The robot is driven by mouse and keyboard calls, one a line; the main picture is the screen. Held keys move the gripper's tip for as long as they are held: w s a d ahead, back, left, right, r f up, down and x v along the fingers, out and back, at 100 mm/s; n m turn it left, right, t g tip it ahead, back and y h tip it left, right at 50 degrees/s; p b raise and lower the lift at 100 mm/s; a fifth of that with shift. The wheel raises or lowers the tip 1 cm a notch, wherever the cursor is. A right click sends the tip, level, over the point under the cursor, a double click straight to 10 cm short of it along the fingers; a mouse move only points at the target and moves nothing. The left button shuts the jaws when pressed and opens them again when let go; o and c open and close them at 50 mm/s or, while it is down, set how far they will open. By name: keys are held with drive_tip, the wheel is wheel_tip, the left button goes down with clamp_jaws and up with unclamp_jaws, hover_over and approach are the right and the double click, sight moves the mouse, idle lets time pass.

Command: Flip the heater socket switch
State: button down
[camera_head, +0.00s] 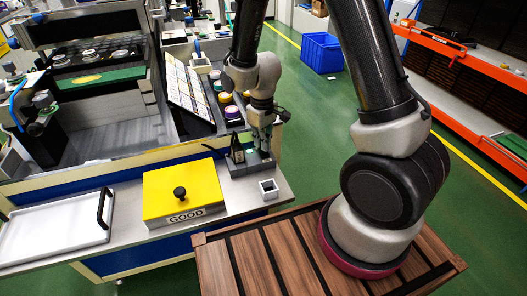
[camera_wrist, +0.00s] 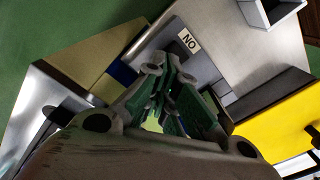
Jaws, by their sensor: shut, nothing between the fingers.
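The heater socket (camera_head: 246,168) is a low grey block on the table, right of the yellow box. In the wrist view the socket (camera_wrist: 196,64) shows a white label (camera_wrist: 188,40) reading ON, upside down, with a dark patch beside it that may be the switch. A dark upright heater part (camera_head: 236,150) stands at its left end. My gripper (camera_head: 263,148) points down over the right part of the socket. Its shut, empty fingers (camera_wrist: 168,92) reach toward the socket near the label. They cover part of the socket, and I cannot tell whether they touch it.
A yellow box (camera_head: 165,190) marked GOOD stands to the left, with a small white open box (camera_head: 268,189) in front of the socket. A white tray (camera_head: 50,235) lies at far left. A rack of coloured round parts (camera_head: 222,97) stands behind.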

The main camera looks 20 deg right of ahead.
drive_tip(key=shift+f, duration=0.35)
drive_tip(key=shift+r, duration=3.55)
drive_tip(key=shift+s, duration=0.1)
drive_tip(key=s+d+r+m+t, duration=0.2)
drive_tip(key=s+d+r+m, duration=0.1)
drive_tip(key=s+d+r, duration=0.4)
drive_tip(key=s+d+r+m+t, duration=0.2)
drive_tip(key=s+d+r, duration=0.6)
drive_tip(key=r, duration=0.8)
drive_tip(key=s+m, duration=0.1)
drive_tip(key=s, duration=0.2)
drive_tip(key=shift+s, duration=0.4)
